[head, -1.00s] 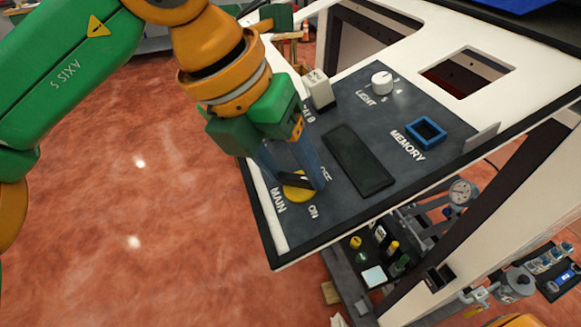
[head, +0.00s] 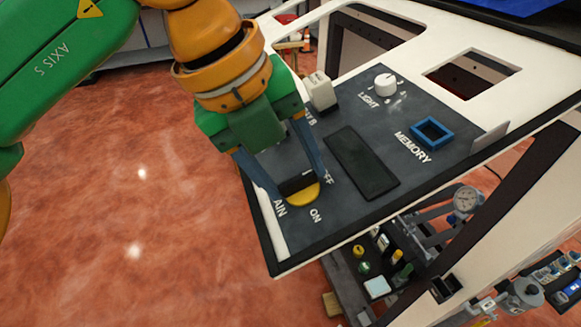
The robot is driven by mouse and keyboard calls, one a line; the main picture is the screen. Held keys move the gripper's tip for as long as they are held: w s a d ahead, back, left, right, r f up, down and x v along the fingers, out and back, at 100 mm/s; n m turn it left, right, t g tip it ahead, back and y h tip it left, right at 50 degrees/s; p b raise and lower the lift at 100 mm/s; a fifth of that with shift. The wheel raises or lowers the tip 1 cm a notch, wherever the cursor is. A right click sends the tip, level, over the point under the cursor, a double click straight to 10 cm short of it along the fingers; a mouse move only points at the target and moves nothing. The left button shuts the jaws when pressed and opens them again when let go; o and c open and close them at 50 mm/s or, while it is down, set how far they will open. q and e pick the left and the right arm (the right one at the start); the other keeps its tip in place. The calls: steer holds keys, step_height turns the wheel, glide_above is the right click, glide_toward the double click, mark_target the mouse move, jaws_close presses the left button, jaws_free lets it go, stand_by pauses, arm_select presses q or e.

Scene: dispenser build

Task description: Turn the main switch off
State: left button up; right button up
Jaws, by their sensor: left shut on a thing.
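The main switch (head: 304,197) is a round yellow base with a black handle, near the front left corner of the dark control panel (head: 318,229). The ON label is below it and the OFF label to its right, partly hidden by a finger. The MAIN label is partly covered too. My left gripper (head: 297,186) reaches down from above, its two blue-grey fingers on either side of the handle, shut on it. The handle lies nearly crosswise in the picture, its right end tilted slightly up. My right gripper is out of view.
The panel also holds a white rocker switch (head: 320,93), a white light knob (head: 386,85), a black slot (head: 361,163) and a blue memory frame (head: 432,132). A small upright plate (head: 489,137) stands at the right edge. Open red floor lies to the left.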

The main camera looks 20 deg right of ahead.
arm_select(q)
steer(key=shift+n, duration=0.3)
steer(key=o, duration=1.4)
steer(key=p+v, duration=0.1)
steer(key=v, duration=0.6)
